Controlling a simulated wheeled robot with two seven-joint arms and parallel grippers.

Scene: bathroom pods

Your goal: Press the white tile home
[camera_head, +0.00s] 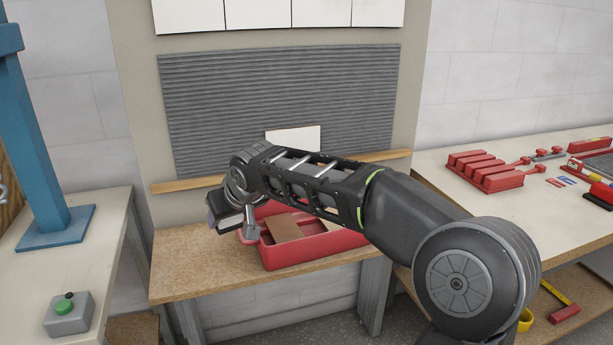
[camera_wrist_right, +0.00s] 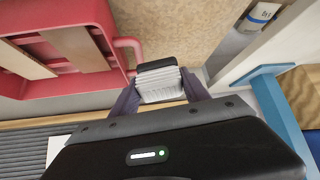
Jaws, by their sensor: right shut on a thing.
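The white tile (camera_head: 293,137) stands on the wooden ledge (camera_head: 190,184) against the grey ribbed wall patch (camera_head: 280,95). Its lower part is hidden behind my right arm. A corner of a white piece, probably this tile, shows in the right wrist view (camera_wrist_right: 56,150). My right gripper (camera_head: 232,222) is left of the tile and lower, above the bench and beside the red crate. It is shut on a small block (camera_wrist_right: 158,82) with a dark end and a pale ribbed side. My left gripper is not in view.
The red crate (camera_head: 315,252) on the bench (camera_head: 180,270) holds brown pieces. Several white tiles (camera_head: 255,14) are set above the ribbed patch. Red items (camera_head: 485,172) lie on the right table.

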